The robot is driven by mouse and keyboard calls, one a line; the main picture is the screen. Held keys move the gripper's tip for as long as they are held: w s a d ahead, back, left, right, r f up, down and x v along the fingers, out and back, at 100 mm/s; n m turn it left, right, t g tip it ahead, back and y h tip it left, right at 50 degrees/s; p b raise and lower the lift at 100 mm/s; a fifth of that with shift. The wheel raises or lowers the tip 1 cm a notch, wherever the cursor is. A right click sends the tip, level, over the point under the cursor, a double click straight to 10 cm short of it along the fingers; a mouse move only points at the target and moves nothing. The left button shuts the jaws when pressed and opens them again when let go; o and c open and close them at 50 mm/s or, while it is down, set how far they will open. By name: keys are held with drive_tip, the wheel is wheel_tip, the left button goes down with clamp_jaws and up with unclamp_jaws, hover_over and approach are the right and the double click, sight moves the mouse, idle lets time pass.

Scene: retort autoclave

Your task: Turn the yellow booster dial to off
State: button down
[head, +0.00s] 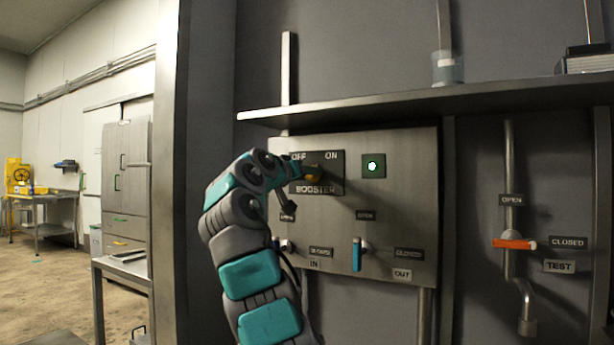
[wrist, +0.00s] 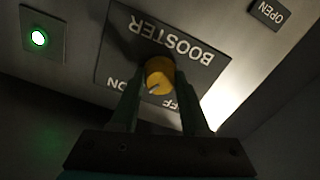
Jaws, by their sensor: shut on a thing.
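The yellow booster dial (head: 314,173) sits on a dark plate marked OFF at left, ON at right and BOOSTER below. In the wrist view the plate appears upside down, with the dial (wrist: 159,72) between my two fingers. My gripper (wrist: 158,84) is shut on the dial, one finger on each side. In the head view my gripper (head: 301,171) reaches the dial from the left and partly hides it. A small dark mark shows on the dial's face; its exact direction is hard to tell. The indicator lamp (head: 373,166) beside the plate is lit; it also glows green-white in the wrist view (wrist: 38,38).
A metal shelf (head: 420,103) juts out above the panel. Below the dial are a blue-handled valve (head: 357,254) and another valve partly behind my arm. An orange-handled valve (head: 513,243) is on the right. A metal table (head: 122,270) stands at left.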

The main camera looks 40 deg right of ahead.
drive_tip(key=shift+a+r+n, duration=0.1)
drive_tip(key=shift+n, duration=1.4)
drive_tip(key=n+p, duration=0.2)
drive_tip(key=n, duration=0.6)
drive_tip(key=shift+p, duration=0.3)
drive_tip(key=shift+c, duration=1.9)
unclamp_jaws()
